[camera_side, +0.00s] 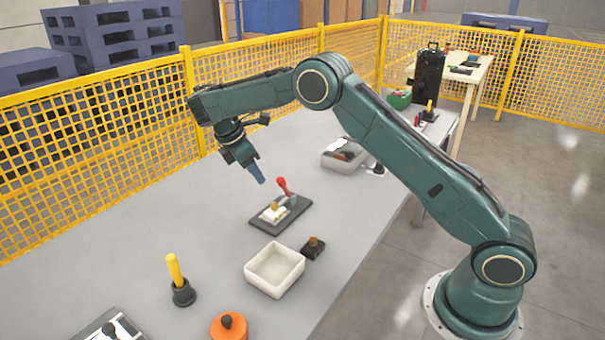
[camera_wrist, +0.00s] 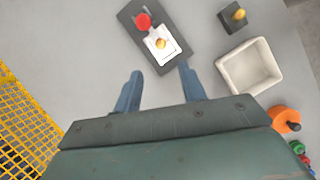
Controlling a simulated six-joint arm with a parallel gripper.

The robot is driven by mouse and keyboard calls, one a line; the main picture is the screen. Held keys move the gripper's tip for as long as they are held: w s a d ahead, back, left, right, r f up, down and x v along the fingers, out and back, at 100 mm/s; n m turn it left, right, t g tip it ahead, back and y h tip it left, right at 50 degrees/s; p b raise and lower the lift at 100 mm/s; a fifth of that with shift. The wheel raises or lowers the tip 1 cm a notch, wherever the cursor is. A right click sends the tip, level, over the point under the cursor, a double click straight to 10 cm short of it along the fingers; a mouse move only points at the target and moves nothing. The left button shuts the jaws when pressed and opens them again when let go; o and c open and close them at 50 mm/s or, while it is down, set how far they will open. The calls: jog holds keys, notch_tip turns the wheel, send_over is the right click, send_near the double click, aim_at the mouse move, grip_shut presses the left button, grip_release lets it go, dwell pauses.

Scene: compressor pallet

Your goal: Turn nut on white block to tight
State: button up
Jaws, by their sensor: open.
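The nut (camera_wrist: 160,43) is small and brass-coloured and sits on the white block (camera_wrist: 164,55). In the side view the nut (camera_side: 274,206) and the white block (camera_side: 273,215) are small. The block lies on a dark grey plate (camera_side: 259,226) on the table. A red-topped lever or clamp (camera_side: 283,185) stands on the same plate beside the block. My gripper (camera_side: 259,177) is above the table, to the upper left of the plate in the side view. In the wrist view my gripper (camera_wrist: 161,85) shows two blue fingers apart with nothing between them, and the nut lies ahead of them.
A white open bin (camera_side: 275,271) and a small dark block with a brass knob (camera_side: 313,248) are near the plate. A yellow-handled tool (camera_side: 175,268) stands upright in a black holder. An orange round part (camera_side: 229,328) is at the front. The table left of the plate is clear.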

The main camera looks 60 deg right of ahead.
aim_at(274, 204)
jog(key=x, duration=1.2)
jog(key=shift+f, duration=0.15)
jog(key=shift+c, duration=0.4)
grip_shut()
jog(key=shift+m, duration=0.4)
jog(key=m+g, duration=0.1)
jog(key=m, duration=0.1)
jog(key=m+y, duration=0.1)
jog(key=m, duration=0.2)
jog(key=shift+w+d+g, duration=0.15)
jog(key=shift+g, duration=0.25)
jog(key=m+y, duration=0.1)
jog(key=m, duration=0.2)
jog(key=m+g+y, duration=0.1)
jog(key=m, duration=0.1)
jog(key=shift+d+m, duration=0.15)
jog(key=shift+m, duration=0.25)
jog(key=shift+m+y, duration=0.3)
